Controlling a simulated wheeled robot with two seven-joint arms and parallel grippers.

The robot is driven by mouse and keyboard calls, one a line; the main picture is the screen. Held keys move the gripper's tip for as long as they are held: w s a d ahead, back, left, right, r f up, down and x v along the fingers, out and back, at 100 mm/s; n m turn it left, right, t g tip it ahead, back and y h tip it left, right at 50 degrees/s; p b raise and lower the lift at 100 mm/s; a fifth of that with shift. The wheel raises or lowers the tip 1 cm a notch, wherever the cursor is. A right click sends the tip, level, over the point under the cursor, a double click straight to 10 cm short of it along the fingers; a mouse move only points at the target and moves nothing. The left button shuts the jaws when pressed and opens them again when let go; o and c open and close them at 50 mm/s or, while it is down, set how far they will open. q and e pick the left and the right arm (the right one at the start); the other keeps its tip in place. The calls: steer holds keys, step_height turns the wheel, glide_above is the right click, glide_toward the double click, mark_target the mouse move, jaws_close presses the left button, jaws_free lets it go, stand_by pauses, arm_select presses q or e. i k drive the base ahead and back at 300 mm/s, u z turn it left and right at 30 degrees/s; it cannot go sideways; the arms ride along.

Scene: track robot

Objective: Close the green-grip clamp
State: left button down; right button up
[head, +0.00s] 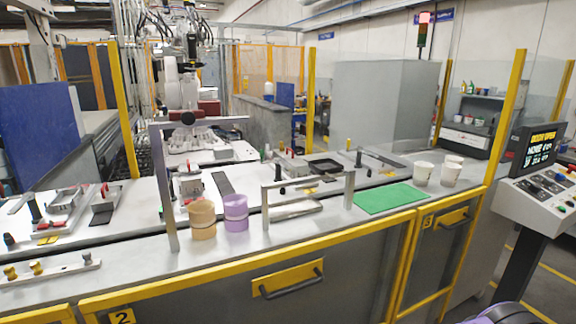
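I cannot clearly make out a clamp with a green grip. At the left end of the bench, a fixture has a dark upright grip (35,211) that may be dark green, but it is too small to be sure. A red grip (104,190) stands near it. Another small fixture with a red top (187,166) stands behind the cups, and several small dark grips stand farther right. Whether any clamp is open or closed cannot be told. Neither of my grippers shows.
A tan cup (202,220) and a purple cup (236,213) stand near the bench's front edge. Metal frames (171,200) rise beside them. A green mat (391,199) lies at right near white cups (423,174). A control panel (548,186) stands at far right.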

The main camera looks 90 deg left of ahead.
mark_target(278, 160)
steer(key=u, duration=1.75)
